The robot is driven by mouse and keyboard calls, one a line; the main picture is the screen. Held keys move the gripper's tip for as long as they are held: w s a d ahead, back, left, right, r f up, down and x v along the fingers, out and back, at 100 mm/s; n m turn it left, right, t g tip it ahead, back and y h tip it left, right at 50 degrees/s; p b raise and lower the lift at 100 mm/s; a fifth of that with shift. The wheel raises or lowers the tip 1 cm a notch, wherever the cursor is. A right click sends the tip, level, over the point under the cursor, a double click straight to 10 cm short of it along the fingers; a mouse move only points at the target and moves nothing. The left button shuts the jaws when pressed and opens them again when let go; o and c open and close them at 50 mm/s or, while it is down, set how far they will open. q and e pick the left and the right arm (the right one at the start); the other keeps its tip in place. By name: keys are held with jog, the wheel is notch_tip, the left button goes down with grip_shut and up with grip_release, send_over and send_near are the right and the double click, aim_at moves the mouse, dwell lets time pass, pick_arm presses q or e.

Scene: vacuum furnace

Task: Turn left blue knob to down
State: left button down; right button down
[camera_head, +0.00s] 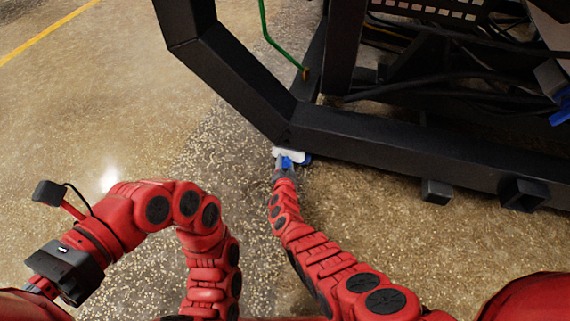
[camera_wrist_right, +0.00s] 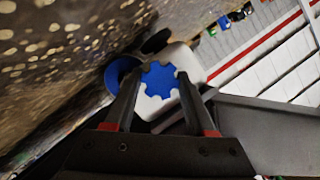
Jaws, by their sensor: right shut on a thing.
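A blue knob with a notched rim (camera_wrist_right: 160,79) sits on a white block (camera_wrist_right: 196,62) in the right wrist view. My right gripper (camera_wrist_right: 158,84) has its two dark fingers on either side of the knob and is shut on it. In the head view the right gripper (camera_head: 287,168) is at the lower corner of the black frame, with the knob (camera_head: 293,159) small and partly hidden there. My left gripper (camera_head: 62,270) is held low at the left, away from the knob; its fingers cannot be made out.
The black machine frame (camera_head: 400,170) runs along the right, with cables inside. A green line (camera_head: 272,40) comes down beside it. Another blue part (camera_head: 561,108) is at the far right edge. The speckled floor (camera_head: 110,110) at the left is clear.

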jog(key=shift+m+y, duration=0.3)
jog(key=shift+m, duration=0.3)
jog(key=shift+t, duration=0.3)
jog(key=shift+c, duration=1.2)
grip_release()
